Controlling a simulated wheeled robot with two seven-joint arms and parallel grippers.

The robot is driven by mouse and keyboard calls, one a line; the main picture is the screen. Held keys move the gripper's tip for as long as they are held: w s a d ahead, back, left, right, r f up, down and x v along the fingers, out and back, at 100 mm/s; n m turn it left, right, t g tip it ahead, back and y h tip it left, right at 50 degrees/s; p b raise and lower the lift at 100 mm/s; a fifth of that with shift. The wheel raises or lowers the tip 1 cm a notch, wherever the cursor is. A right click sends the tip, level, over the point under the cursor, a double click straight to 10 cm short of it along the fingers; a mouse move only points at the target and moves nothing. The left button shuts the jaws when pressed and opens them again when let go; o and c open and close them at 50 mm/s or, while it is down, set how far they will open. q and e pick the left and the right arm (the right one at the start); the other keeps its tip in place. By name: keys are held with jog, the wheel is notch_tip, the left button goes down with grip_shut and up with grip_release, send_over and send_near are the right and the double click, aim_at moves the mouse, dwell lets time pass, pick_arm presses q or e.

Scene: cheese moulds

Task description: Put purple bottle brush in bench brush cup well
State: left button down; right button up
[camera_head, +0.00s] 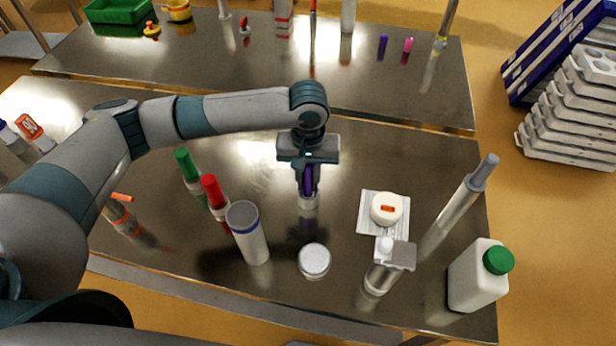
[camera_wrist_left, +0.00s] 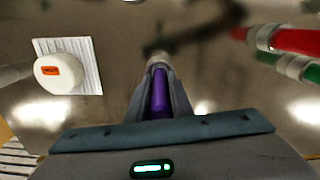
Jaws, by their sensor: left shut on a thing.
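My left gripper (camera_head: 308,186) points down over the middle of the near steel bench and is shut on the purple bottle brush (camera_head: 308,176). The brush is upright between the fingers, which hide much of it; its purple part also shows in the left wrist view (camera_wrist_left: 160,97). A small pale grey cup (camera_head: 308,201) is directly below the fingertips, and its rim shows just beyond them in the left wrist view (camera_wrist_left: 157,62). I cannot tell whether the brush's lower end is inside the cup or above it. My right gripper is not in view.
Red-capped (camera_head: 214,194) and green-capped (camera_head: 189,168) bottles and a blue-rimmed cylinder (camera_head: 248,234) stand left of the gripper. A white jar (camera_head: 314,260) stands in front. A white cheese (camera_head: 386,208) on a striped mat and a green-capped jug (camera_head: 478,276) are right.

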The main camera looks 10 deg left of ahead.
pick_arm(q)
jog(key=shift+f, duration=0.1)
jog(key=c, duration=1.6)
grip_release()
jog(key=shift+r+b, duration=0.35)
jog(key=shift+r, duration=0.35)
notch_tip(320, 180, up, 9)
jog(key=b, duration=0.3)
jog(key=shift+r, duration=0.95)
